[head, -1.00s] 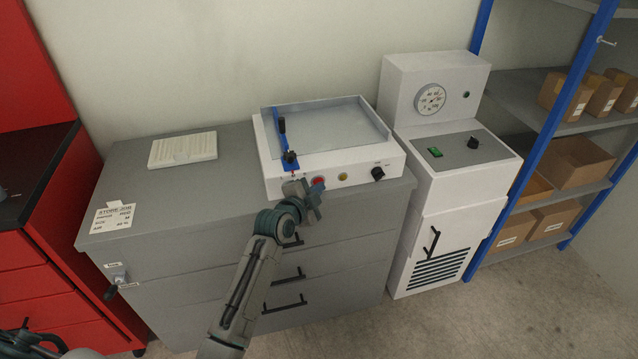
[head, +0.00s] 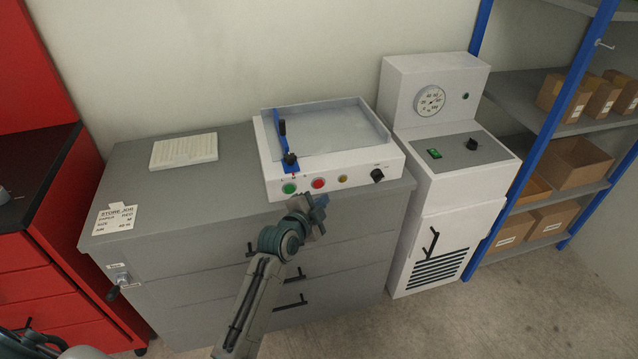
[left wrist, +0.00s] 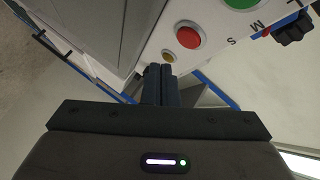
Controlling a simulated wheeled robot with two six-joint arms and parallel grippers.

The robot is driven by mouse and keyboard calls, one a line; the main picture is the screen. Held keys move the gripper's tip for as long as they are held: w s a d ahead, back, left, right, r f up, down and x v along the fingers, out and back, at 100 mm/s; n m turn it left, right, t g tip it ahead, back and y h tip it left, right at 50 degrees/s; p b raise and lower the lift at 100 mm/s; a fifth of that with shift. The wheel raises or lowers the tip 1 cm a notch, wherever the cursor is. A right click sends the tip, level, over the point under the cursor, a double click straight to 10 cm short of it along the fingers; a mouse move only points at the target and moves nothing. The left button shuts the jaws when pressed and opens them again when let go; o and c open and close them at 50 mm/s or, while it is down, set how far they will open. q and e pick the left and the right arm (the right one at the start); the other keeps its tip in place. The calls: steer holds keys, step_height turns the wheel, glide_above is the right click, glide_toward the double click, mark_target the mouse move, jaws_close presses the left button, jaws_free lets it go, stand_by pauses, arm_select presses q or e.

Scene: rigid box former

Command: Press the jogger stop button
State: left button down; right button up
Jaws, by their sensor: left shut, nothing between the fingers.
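The jogger (head: 330,166) is a white box with an open tray on top, standing on a grey cabinet. Its front carries a green button (head: 289,188), a red stop button (head: 318,183), an amber lamp (head: 342,178) and a black knob (head: 377,175). My left gripper (head: 316,201) is shut and empty, just below the red button in the head view. In the left wrist view the closed fingertips (left wrist: 160,72) point at the panel near the amber lamp (left wrist: 168,56); the red button (left wrist: 188,36) is beyond them, apparently untouched. My right gripper is out of view.
A blue lever (head: 283,140) stands at the jogger's left. A white machine with a dial (head: 455,190) stands on the right, before a blue-posted shelf of boxes. A pale ribbed tray (head: 183,150) and a label card (head: 114,218) lie on the grey cabinet (head: 215,195).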

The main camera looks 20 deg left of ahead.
arm_select(q)
steer(key=shift+s+d, duration=0.75)
steer(key=shift+s, duration=0.3)
steer(key=s+a+f+n+g+y, duration=0.15)
steer(key=s+f, duration=0.45)
steer(key=f, duration=0.6)
steer(key=s+a+f+n+g, duration=0.25)
steer(key=s+f, duration=0.35)
steer(key=f, duration=0.7)
steer(key=s+a+f+n+g+y, duration=0.1)
steer(key=s+f+n+g, duration=0.3)
steer(key=f, duration=0.8)
steer(key=s+a+f+n+g, duration=0.1)
steer(key=s+f, duration=0.5)
steer(key=s, duration=0.6)
steer(key=s+a+f+n+g, duration=0.2)
steer(key=s+f, duration=0.5)
steer(key=s, duration=0.6)
steer(key=s+a+f+n+g, duration=0.2)
steer(key=s+f, duration=0.4)
steer(key=s, duration=0.7)
steer(key=shift+s+a+f+g+y, duration=0.2)
steer(key=shift+a+g+y, duration=0.3)
steer(key=shift+a, duration=0.6)
